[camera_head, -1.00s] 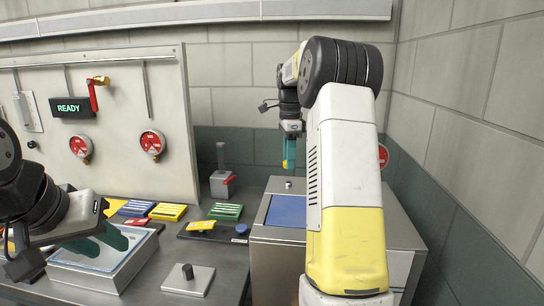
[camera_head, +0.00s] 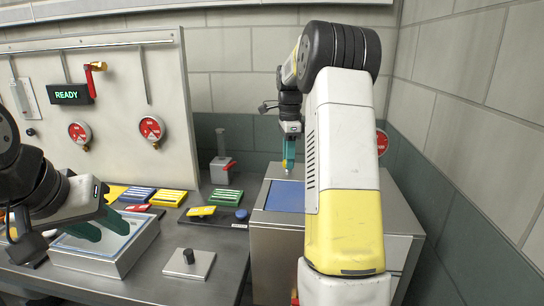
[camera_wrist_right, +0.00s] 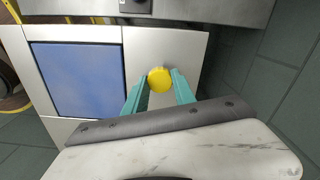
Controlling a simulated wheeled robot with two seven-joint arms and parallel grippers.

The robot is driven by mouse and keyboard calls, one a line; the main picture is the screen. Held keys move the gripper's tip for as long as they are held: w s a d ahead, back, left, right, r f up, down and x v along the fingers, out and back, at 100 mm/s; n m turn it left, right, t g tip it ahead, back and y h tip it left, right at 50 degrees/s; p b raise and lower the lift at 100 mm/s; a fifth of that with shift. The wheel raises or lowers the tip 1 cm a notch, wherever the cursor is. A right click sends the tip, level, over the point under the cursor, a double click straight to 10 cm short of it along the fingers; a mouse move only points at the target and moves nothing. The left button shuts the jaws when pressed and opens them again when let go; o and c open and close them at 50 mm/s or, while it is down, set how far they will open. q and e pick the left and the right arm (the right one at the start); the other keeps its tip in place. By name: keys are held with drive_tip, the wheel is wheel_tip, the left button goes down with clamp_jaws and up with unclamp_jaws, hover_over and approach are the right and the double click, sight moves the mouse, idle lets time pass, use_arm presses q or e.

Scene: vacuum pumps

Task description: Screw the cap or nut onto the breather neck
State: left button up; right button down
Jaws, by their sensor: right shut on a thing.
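A yellow cap (camera_wrist_right: 160,80) sits between the teal fingers of my right gripper (camera_wrist_right: 159,90) in the right wrist view. That gripper (camera_head: 288,166) is shut on the cap and points down over the top of the steel cabinet (camera_head: 282,222). In the head view its tips are at the small breather neck on that top, which is mostly hidden by the fingers and the cap. I cannot tell whether the cap's thread is engaged. My left gripper (camera_head: 103,226) is open and empty, above a shallow steel tray (camera_head: 95,262) at the left.
A blue panel (camera_head: 284,197) lies in the cabinet top; it also shows in the right wrist view (camera_wrist_right: 80,78). The bench holds a plate with a knob (camera_head: 188,264), coloured blocks (camera_head: 168,197) and a dark tray (camera_head: 218,220). A wall stands close at the right.

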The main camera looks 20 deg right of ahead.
drive_tip(key=shift+f, duration=0.65)
idle(0.5)
drive_tip(key=m, duration=1.9)
drive_tip(key=shift+f+m, duration=0.1)
drive_tip(key=shift+m, duration=0.7)
